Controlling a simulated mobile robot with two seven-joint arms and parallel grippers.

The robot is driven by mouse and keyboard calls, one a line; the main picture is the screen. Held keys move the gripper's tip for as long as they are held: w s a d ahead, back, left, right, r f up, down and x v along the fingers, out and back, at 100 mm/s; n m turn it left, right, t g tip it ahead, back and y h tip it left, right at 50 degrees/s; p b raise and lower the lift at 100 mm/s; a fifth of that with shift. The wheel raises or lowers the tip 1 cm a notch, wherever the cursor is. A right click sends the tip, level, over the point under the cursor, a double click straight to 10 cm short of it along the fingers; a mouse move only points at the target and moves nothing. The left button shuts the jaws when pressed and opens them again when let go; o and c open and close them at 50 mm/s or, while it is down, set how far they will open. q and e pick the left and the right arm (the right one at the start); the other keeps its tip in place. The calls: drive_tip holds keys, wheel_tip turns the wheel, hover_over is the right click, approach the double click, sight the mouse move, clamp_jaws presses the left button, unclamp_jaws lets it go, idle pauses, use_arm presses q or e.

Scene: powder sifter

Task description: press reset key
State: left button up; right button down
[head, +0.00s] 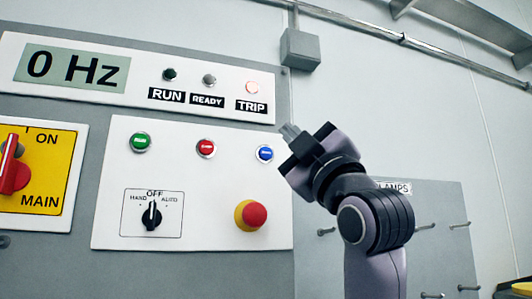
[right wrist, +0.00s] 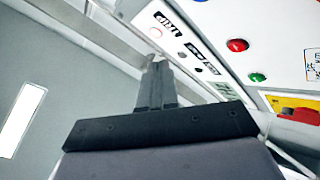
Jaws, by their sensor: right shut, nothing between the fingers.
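The blue button (head: 265,153), its small label too blurred to read, sits at the right end of the button row on the white control panel (head: 180,170). It appears to be the reset key. My right gripper (head: 288,131) is shut and empty, its fingertips just above and to the right of the blue button in the head view, apparently apart from it. In the right wrist view the shut fingers (right wrist: 157,70) point toward the panel near the TRIP label. My left gripper is not in view.
A red button (head: 205,149) and a green button (head: 140,142) are left of the blue one. Below are a selector knob (head: 152,215) at OFF and a red emergency stop (head: 252,214). The TRIP lamp (head: 252,88) glows; the display (head: 72,68) reads 0 Hz. Pegs stick out at right.

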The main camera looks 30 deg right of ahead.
sight(273, 154)
drive_tip(key=shift+w+d+p, duration=0.2)
drive_tip(key=shift+w+d, duration=0.15)
drive_tip(key=shift+w, duration=1.05)
drive_tip(key=shift+w+d+p, duration=0.2)
drive_tip(key=shift+w+d, duration=0.1)
drive_tip(key=shift+w, duration=1.1)
drive_tip(key=shift+w+d+p, duration=0.2)
drive_tip(key=shift+w+d, duration=0.15)
drive_tip(key=shift+w, duration=1.05)
drive_tip(key=shift+w, duration=0.1)
drive_tip(key=shift+w+d, duration=0.1)
drive_tip(key=shift+w, duration=0.2)
drive_tip(key=shift+w+d, duration=0.1)
drive_tip(key=shift+w, duration=0.3)
drive_tip(key=shift+s, duration=0.15)
drive_tip(key=shift+s+f+b, duration=0.1)
drive_tip(key=shift+s+b, duration=0.2)
drive_tip(key=shift+s, duration=0.05)
drive_tip(key=shift+s+a, duration=0.2)
drive_tip(key=shift+s, duration=0.1)
